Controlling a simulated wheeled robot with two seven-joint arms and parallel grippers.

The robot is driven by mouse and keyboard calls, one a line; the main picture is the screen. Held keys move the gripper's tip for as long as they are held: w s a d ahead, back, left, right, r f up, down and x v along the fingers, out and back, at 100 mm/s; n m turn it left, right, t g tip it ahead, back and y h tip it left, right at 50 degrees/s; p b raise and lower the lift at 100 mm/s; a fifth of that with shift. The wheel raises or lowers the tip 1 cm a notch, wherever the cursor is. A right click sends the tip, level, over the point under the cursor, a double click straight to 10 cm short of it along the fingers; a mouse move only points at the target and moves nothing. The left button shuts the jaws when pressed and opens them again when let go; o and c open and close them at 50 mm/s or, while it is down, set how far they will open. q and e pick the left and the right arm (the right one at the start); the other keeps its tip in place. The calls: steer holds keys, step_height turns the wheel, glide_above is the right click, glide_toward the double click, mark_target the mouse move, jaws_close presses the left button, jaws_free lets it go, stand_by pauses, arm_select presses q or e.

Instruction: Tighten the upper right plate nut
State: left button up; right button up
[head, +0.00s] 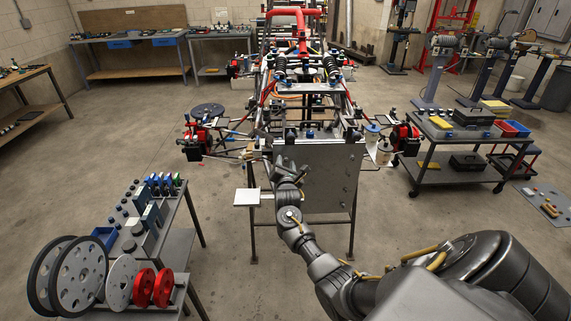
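The tube chassis (300,95) stands in the middle on a dark stand. A grey metal plate (332,178) with small holes or fasteners is upright on its near end. Individual nuts on the plate are too small to tell apart. My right gripper (272,148) is at the plate's upper left side, at the end of my arm reaching in from the lower right. Its fingers are small and blend with the parts behind, so I cannot tell their opening or any contact. My arm and wrist cover the plate's left part. My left gripper is not in view.
A small flat tray (247,198) sticks out left of the plate. A bench with wheels and tools (140,230) stands at the lower left. A grey cart (462,135) with bins stands at the right.

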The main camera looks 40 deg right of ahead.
jaws_close()
stand_by(0.3)
